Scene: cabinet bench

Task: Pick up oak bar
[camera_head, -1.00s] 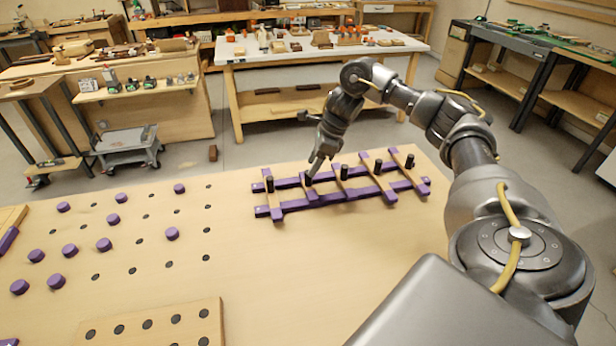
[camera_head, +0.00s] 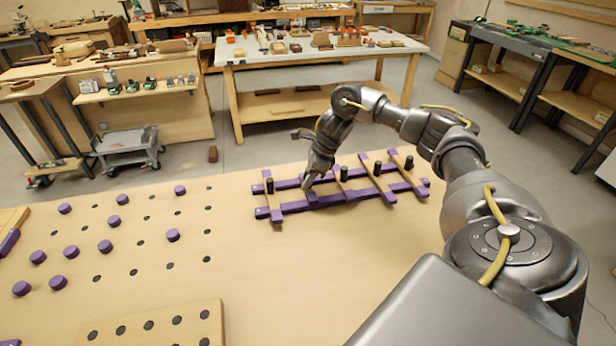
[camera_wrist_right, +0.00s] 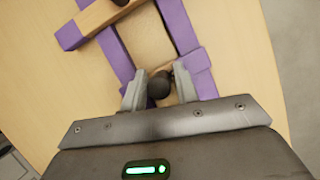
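Oak bars with purple ends and black knobs lie across two purple rails (camera_head: 350,193) on the bench. One bar (camera_head: 271,203) is at the left end; another bar (camera_head: 380,182) is further right. My right gripper (camera_head: 311,186) is down at the rack, just right of the left-end bar. In the right wrist view its fingers (camera_wrist_right: 160,88) stand on either side of a black knob (camera_wrist_right: 159,86), with a gap visible on at least one side. The bar under this knob is mostly hidden by the gripper. My left gripper is not in view.
Purple round pegs (camera_head: 104,246) and dark holes cover the bench's left side. A drilled oak board (camera_head: 160,325) lies at the front. The bench top (camera_head: 300,270) in front of the rack is clear. Another oak bar (camera_wrist_right: 103,14) shows in the wrist view.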

